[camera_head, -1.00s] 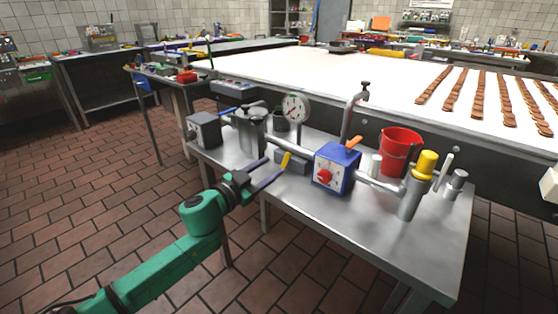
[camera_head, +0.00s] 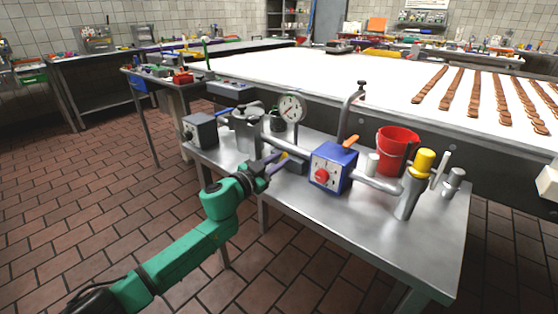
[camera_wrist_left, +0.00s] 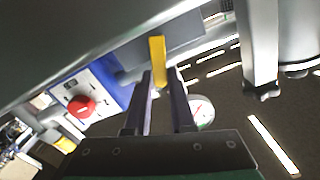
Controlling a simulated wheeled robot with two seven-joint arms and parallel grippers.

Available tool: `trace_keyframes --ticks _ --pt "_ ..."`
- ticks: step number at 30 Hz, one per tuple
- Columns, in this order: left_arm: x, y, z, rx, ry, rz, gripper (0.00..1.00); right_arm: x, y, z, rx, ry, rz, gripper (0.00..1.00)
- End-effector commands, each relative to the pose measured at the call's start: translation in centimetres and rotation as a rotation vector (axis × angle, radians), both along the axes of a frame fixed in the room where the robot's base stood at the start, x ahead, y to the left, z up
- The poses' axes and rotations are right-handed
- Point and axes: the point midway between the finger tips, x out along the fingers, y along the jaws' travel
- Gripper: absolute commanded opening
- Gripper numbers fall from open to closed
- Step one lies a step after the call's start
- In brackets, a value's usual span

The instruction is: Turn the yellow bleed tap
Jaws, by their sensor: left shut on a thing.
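The yellow bleed tap (camera_wrist_left: 157,50) is a flat bar handle, clear in the left wrist view. In the head view only a small bit of the tap (camera_head: 284,155) shows at my fingertips. My left gripper (camera_head: 276,163) reaches over the near edge of the steel table, left of the blue box. In the wrist view its two dark fingers (camera_wrist_left: 160,85) are shut on the lower end of the tap, one on each side. My right gripper is not in view.
The blue box (camera_head: 331,167) with a red knob (camera_head: 321,175) and orange lever (camera_head: 351,141) stands right of the tap. A dial gauge (camera_head: 291,107) rises behind it. A red bucket (camera_head: 396,150) and yellow-capped cylinder (camera_head: 424,163) stand farther right. The table's front right (camera_head: 400,245) is clear.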

Motion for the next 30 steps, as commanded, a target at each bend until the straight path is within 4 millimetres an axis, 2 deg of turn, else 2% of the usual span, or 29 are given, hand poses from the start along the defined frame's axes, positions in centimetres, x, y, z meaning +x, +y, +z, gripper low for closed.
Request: trace_keyframes --ticks 8,16,30 --pt "-0.3 -0.3 -0.2 0.084 -0.058 0.000 0.00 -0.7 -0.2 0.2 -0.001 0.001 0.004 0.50" --pt "-0.6 -0.8 -0.7 0.242 -0.173 0.000 0.00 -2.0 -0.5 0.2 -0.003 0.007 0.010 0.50" --pt "-1.1 -1.4 -1.5 0.463 -0.332 -0.001 0.00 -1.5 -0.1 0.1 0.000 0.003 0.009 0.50"
